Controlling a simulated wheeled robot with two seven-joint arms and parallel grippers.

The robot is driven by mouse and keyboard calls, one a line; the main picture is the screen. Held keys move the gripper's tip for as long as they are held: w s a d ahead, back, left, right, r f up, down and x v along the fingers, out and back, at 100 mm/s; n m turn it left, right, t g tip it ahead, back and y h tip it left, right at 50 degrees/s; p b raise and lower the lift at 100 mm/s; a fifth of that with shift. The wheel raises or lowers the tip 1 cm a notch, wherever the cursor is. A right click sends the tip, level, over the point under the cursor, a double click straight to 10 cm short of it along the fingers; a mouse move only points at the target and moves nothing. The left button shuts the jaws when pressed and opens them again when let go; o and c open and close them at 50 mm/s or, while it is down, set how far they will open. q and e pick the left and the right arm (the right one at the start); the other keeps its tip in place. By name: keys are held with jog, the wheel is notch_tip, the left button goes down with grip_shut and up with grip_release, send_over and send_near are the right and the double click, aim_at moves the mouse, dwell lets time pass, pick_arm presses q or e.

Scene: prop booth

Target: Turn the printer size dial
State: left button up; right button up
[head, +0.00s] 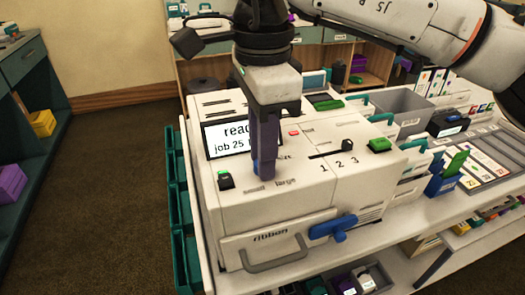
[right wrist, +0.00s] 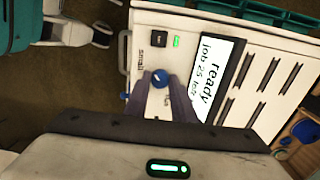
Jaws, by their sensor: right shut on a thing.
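The white printer (head: 320,190) stands on a white bench. Its small blue size dial (right wrist: 160,78) is on the top panel, between the "small" and "large" labels. In the head view only a sliver of the dial (head: 256,167) shows beside my fingers. My right gripper (head: 262,172) points down at the panel with its purple fingers. In the right wrist view the fingers (right wrist: 161,92) are on either side of the dial, shut on it. The dial's pointer mark is too small to read. My left gripper is in neither view.
A screen (head: 228,137) reading "ready, job 25" stands behind the dial. A black switch (head: 225,180) with a green light, a black slider (head: 330,150) marked 1 2 3, a green button (head: 379,145) and a blue lever (head: 333,227) are nearby. A grey bin (head: 402,108) stands behind.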

dwell(0.4)
jog(key=o, duration=1.1)
jog(key=shift+c, duration=0.2)
jog(key=shift+r, duration=0.1)
notch_tip(320, 180, up, 10)
jog(key=shift+r, duration=0.1)
